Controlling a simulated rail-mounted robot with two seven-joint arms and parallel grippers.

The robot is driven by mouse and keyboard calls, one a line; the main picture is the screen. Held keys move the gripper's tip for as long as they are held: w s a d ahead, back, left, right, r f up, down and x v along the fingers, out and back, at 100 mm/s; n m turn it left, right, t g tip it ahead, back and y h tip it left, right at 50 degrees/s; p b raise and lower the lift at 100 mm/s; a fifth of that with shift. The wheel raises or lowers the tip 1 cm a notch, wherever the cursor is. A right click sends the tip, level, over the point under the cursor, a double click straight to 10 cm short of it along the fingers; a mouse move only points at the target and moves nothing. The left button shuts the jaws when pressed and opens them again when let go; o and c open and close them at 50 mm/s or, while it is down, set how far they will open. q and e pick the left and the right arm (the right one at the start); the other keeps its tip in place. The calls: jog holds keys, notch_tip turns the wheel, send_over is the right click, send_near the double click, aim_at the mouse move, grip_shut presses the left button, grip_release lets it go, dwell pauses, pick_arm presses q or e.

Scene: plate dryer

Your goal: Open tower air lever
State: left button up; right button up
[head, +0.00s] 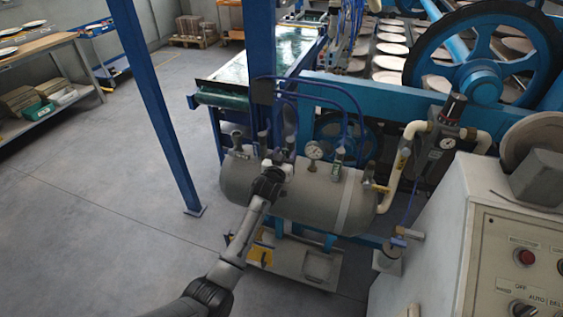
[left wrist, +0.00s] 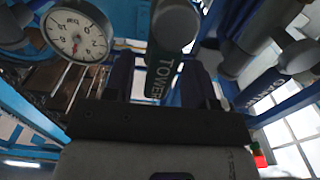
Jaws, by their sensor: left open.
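The tower air lever (left wrist: 172,50), a dark rounded handle with white TOWER lettering, is close up in the left wrist view. My left gripper (left wrist: 157,82) is open, with one dark finger on each side of the lower part of the handle; I cannot tell whether they touch it. In the head view, my left gripper (head: 275,174) is at the top front of the grey air tank (head: 312,200), among its valve levers. It partly hides the fittings there, so I cannot pick out the tower lever in this view. My right gripper does not show.
A pressure gauge (head: 314,150) and a green-labelled valve (head: 338,163) stand on the tank to the right. Blue hoses (head: 320,86) arch above. Another lettered handle (left wrist: 275,90) is close on the right.

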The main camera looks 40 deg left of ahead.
pick_arm(q)
jog(key=p+v, duration=0.2)
jog(key=v, duration=1.1)
jog(key=shift+s, duration=0.3)
